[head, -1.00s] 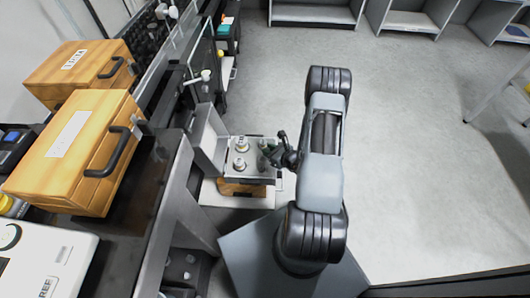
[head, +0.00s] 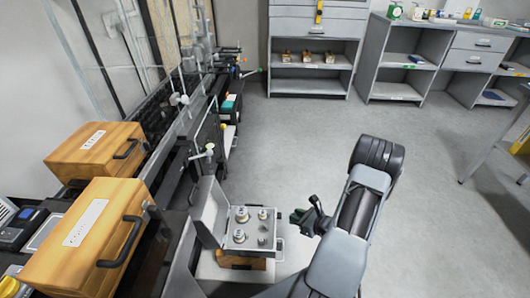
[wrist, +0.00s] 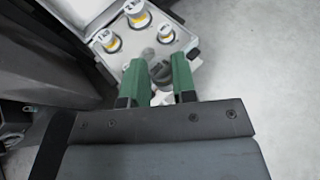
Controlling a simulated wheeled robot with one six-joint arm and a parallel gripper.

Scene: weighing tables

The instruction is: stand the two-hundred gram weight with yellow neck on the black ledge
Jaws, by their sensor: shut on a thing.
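My gripper (head: 303,216) is just right of an open grey weight case (head: 278,229). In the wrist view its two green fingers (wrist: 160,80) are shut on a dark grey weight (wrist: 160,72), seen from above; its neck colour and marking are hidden. Other weights stand in the case, including a large one (wrist: 137,18), a second (wrist: 110,42) and a smaller one (wrist: 166,35), all with yellow bands. Their markings are too small to read. I cannot tell for sure which dark surface is the black ledge.
Two wooden boxes (head: 95,152) with black handles stand on the dark bench at left. A glass-fronted rail and valves run along the left wall. Grey shelves (head: 310,75) stand at the back. The floor (head: 300,125) in the middle is clear.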

